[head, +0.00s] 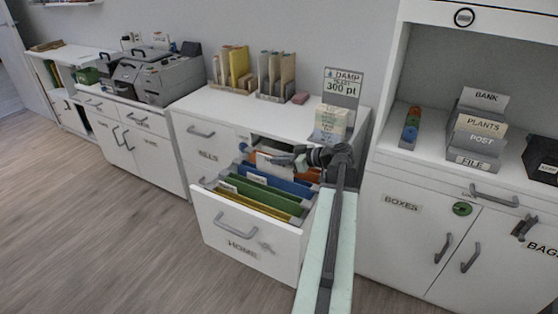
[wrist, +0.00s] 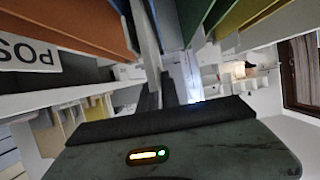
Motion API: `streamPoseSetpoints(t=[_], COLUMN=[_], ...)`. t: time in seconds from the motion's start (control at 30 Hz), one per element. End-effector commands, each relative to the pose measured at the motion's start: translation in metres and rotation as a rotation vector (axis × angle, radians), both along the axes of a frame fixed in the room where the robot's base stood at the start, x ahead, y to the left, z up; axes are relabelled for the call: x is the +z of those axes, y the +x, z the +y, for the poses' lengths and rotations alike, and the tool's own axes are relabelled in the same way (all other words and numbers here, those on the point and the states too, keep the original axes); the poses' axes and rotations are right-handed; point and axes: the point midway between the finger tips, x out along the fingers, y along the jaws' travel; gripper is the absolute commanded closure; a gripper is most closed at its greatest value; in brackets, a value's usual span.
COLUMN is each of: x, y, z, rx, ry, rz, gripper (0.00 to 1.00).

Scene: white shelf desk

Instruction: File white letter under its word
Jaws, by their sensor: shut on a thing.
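My gripper (head: 283,160) is over the open drawer marked HOME (head: 215,222), reaching in from the right. It is shut on a white letter (head: 266,166), which stands upright among the files at the back of the drawer. In the wrist view the fingers (wrist: 158,92) close on the thin white letter (wrist: 148,42). Hanging files fill the drawer: yellow (head: 262,203), green (head: 262,193), blue (head: 290,187) and orange (head: 313,175). A label reading "POS" (wrist: 30,53) shows upside down beside the orange file in the wrist view. The letter's lower edge is hidden.
Open floor (head: 95,210) lies at front left.

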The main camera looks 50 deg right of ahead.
Motion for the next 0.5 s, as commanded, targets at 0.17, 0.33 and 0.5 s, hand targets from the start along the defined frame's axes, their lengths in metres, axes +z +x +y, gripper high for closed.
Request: streamPoseSetpoints(t=[0.17, 0.33, 0.5], x=[-0.0042, -0.0036, -0.0036], y=[0.0, 0.0, 0.0], z=[0.0, 0.0, 0.0], rx=[0.0, 0.0, 0.0], ry=[0.0, 0.0, 0.0], rz=[0.0, 0.0, 0.0], gripper=[1.0, 1.0, 0.68])
